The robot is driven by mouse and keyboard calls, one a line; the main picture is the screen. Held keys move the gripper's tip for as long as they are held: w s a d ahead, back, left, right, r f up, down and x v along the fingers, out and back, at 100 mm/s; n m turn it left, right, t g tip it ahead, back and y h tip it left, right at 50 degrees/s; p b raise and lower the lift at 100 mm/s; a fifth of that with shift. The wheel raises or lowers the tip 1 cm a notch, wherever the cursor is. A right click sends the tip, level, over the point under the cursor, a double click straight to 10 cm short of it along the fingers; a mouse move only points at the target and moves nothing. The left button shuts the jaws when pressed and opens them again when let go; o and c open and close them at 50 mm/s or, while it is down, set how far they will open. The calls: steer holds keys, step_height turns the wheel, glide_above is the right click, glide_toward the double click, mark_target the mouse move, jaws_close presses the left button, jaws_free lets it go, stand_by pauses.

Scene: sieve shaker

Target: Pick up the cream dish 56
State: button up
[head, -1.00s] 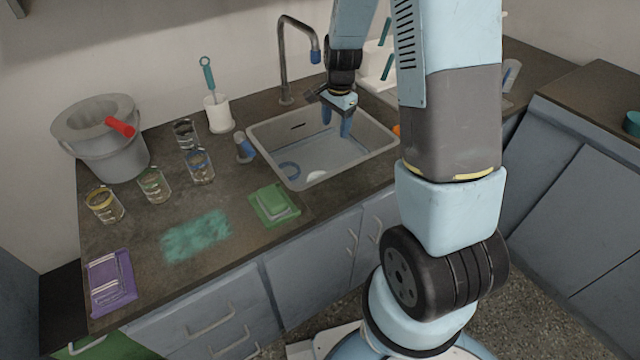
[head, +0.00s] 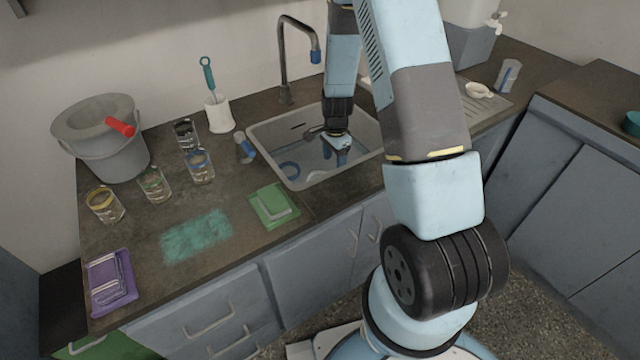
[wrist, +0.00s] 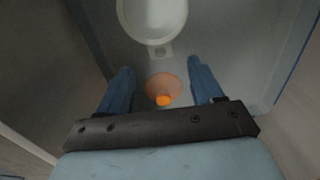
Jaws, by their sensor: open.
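A round cream dish (wrist: 152,16) with a small tab on its near rim shows at the top of the wrist view, its far part cut off by the frame. No number on it can be read. My gripper (wrist: 160,68) is open and empty, with its blue fingers apart on the near side of the dish and the tab just beyond the fingertips. In the head view my gripper (head: 338,157) is down inside the sink (head: 262,140). A similar pale dish (head: 478,90) lies on the drainboard at the right.
An orange object (wrist: 163,98) on a reddish round patch lies below, between my fingers. The sink walls close in around my gripper. A tap (head: 283,60) stands behind it. A blue-ended cup (head: 244,147), a green sponge (head: 275,203) and several glass beakers (head: 198,166) stand left.

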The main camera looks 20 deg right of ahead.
steer(key=shift+a+f, duration=0.15)
steer(key=shift+f, duration=1.35)
steer(key=shift+a+f, duration=0.15)
steer(key=shift+f, duration=1.3)
steer(key=shift+c, duration=0.5)
jaws_close()
steer(key=shift+r, duration=0.2)
